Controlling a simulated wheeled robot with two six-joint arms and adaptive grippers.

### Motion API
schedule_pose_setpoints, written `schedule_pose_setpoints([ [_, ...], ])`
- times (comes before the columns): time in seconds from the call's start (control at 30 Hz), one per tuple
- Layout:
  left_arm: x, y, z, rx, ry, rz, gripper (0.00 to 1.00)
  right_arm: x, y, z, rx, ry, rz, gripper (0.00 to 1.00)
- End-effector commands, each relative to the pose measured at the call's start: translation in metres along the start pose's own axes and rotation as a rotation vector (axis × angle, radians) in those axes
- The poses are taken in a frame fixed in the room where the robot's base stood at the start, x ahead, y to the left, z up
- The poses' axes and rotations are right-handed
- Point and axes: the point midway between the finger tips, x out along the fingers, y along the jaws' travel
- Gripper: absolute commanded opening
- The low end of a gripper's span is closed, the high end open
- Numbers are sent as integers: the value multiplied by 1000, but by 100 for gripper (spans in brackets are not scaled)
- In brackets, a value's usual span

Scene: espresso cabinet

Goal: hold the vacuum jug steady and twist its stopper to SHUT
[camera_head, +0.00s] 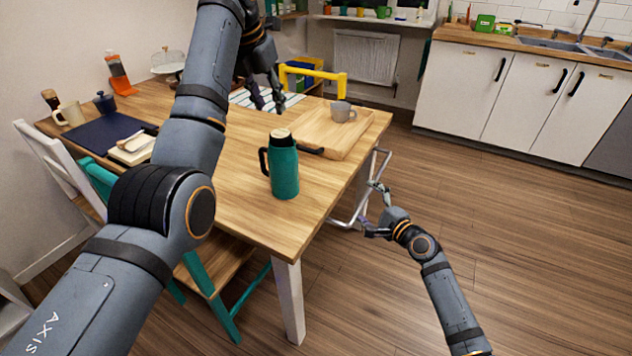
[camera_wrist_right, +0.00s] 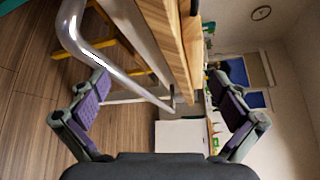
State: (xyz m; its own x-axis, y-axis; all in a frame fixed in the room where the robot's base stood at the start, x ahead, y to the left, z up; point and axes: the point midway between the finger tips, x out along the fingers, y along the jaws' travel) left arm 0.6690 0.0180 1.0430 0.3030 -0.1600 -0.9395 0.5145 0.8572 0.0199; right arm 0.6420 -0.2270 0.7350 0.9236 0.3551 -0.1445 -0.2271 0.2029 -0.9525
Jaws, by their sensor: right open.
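The teal vacuum jug (camera_head: 284,168) stands upright near the table's front right edge. It has a black handle on its left side and a dark collar. Its stopper (camera_head: 280,134) is pale on top; its setting is too small to read. My left gripper (camera_head: 268,100) is above the table behind the jug, apart from it, with its fingers spread. My right gripper (camera_head: 376,210) is open and empty, off the table's right side, beside a bent metal rail (camera_head: 352,218). In the right wrist view the right gripper's purple-padded fingers (camera_wrist_right: 160,108) are wide apart.
A wooden tray (camera_head: 318,128) with a grey mug (camera_head: 342,111) sits behind the jug on the wooden table (camera_head: 232,210). A dark mat (camera_head: 100,134) and a cream mug (camera_head: 69,113) are at the left. A yellow chair (camera_head: 330,75) stands beyond. The right floor is clear.

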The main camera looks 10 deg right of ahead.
Motion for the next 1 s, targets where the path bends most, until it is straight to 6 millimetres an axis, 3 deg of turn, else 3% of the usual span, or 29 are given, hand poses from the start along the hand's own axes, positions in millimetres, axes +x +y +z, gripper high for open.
schedule_pose_setpoints([
  [0.03,0,0,0,0,0,0,38,6,-30,23,146,-63,-43,100],
  [0.13,0,0,0,0,0,0,38,14,-61,71,502,-202,-32,100],
  [0.3,0,0,0,0,0,0,38,22,-66,130,953,-337,119,100],
  [0.4,0,0,0,0,0,0,38,23,-66,152,1117,-373,197,100],
  [0.53,0,0,0,0,0,0,38,23,-67,166,1225,-391,253,100],
  [0.77,0,0,0,0,0,0,38,27,-67,170,1249,-395,264,100],
  [1.0,0,0,0,0,0,0,38,65,-68,188,1249,-396,263,100],
])
